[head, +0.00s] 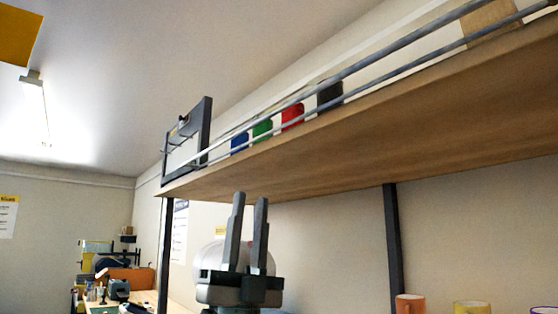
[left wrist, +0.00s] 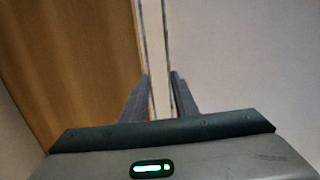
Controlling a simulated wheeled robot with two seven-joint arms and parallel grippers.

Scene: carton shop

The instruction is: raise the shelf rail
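The shelf rail (head: 400,42) is a pair of thin grey rods along the front edge of a high wooden shelf (head: 330,150). My left gripper (head: 250,197) points up below the shelf, its two fingers apart with nothing between them. In the left wrist view, the fingers (left wrist: 159,77) point toward the shelf's edge, and thin grey rods (left wrist: 168,35) run up the picture beyond the fingertips. Contact with the rail does not show. My right gripper is in neither view.
Blue, green, red (head: 292,117) and black items stand on the shelf behind the rods. A dark frame (head: 206,125) stands at its far end. Dark posts (head: 393,235) hold the shelf. Several mugs (head: 410,304) stand below at right. A cluttered bench (head: 150,297) is at far left.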

